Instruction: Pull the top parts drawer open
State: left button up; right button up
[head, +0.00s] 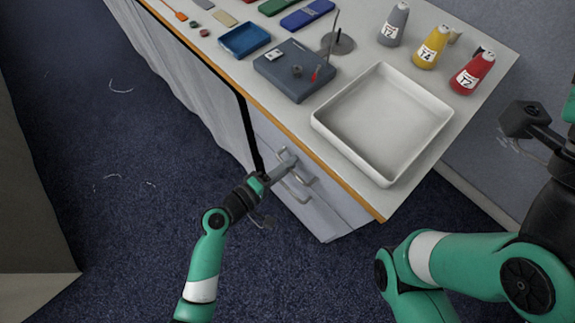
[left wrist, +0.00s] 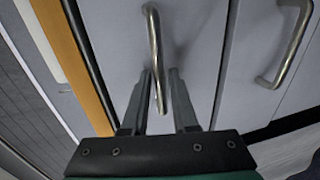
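The top parts drawer (left wrist: 112,35) has a pale grey front under the table edge and looks closed. Its metal bar handle (left wrist: 155,45) runs down the middle of the left wrist view. My left gripper (head: 287,164) is at this handle in the head view. In the left wrist view, the left gripper's (left wrist: 160,85) two fingers stand apart on either side of the bar, with small gaps showing. My right gripper (head: 525,119) is a dark shape at the right of the head view, far from the drawer; its fingers are unclear.
A lower drawer's handle (left wrist: 284,50) is beside the top one in the left wrist view. Above, the table holds a white tray (head: 348,150), a grey block (head: 285,85), a blue tray (head: 244,41) and several bottles (head: 432,47). Open carpet (head: 130,150) lies left.

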pick_arm(q)
grip_shut()
dwell(1.3)
